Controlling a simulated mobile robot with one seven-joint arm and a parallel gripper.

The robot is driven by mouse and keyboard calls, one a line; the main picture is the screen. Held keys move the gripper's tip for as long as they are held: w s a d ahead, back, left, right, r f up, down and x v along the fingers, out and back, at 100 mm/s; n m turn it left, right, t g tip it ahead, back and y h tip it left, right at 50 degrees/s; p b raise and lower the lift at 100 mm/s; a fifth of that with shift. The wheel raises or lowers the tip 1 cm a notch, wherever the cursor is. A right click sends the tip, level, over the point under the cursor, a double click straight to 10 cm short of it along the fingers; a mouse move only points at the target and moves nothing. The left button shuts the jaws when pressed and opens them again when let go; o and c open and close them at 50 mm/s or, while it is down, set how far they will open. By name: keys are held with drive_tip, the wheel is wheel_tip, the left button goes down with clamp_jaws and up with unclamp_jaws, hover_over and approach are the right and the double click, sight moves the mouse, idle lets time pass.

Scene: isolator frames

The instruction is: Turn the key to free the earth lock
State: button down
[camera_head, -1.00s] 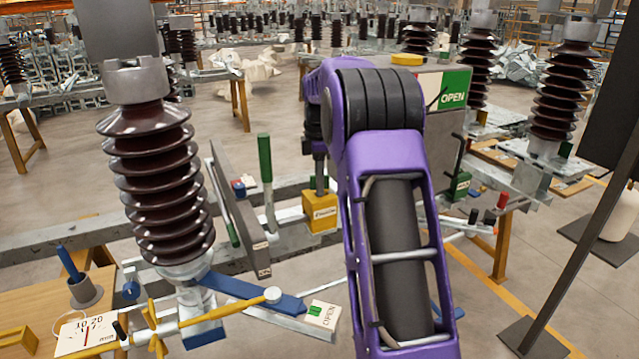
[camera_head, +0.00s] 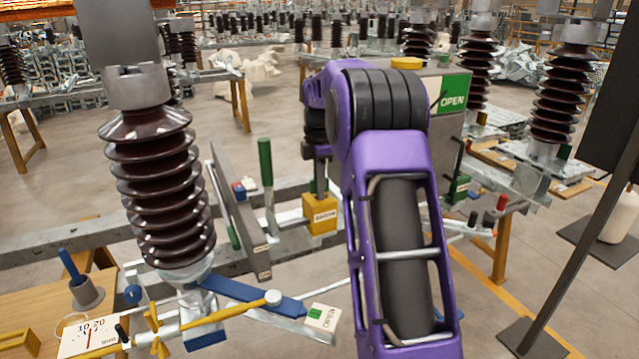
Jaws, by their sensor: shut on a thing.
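My gripper (camera_head: 320,186) points down at the top of this lock. It appears shut on the key, but the key is too small and covered to make out. The near arm link hides the area just right of the lock. A green-topped lever (camera_head: 266,163) stands upright just left of the lock.
A brown ribbed insulator (camera_head: 160,190) stands close on the left. A cabinet with an OPEN sign (camera_head: 453,92) stands behind my arm. A dark post (camera_head: 580,230) rises at right.

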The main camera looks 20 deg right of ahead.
drive_tip(key=n+p, duration=0.2)
drive_tip(key=n, duration=0.2)
drive_tip(key=shift+r+n, duration=0.15)
drive_tip(key=shift+n, duration=0.15)
drive_tip(key=shift+d+n, duration=0.1)
drive_tip(key=shift+n, duration=0.5)
drive_tip(key=c, duration=0.6)
unclamp_jaws()
drive_tip(key=shift+o, duration=0.2)
drive_tip(key=o, duration=0.6)
drive_tip(key=shift+c, duration=0.2)
wheel_tip(320, 180, up, 17)
drive_tip(key=shift+r, duration=0.1)
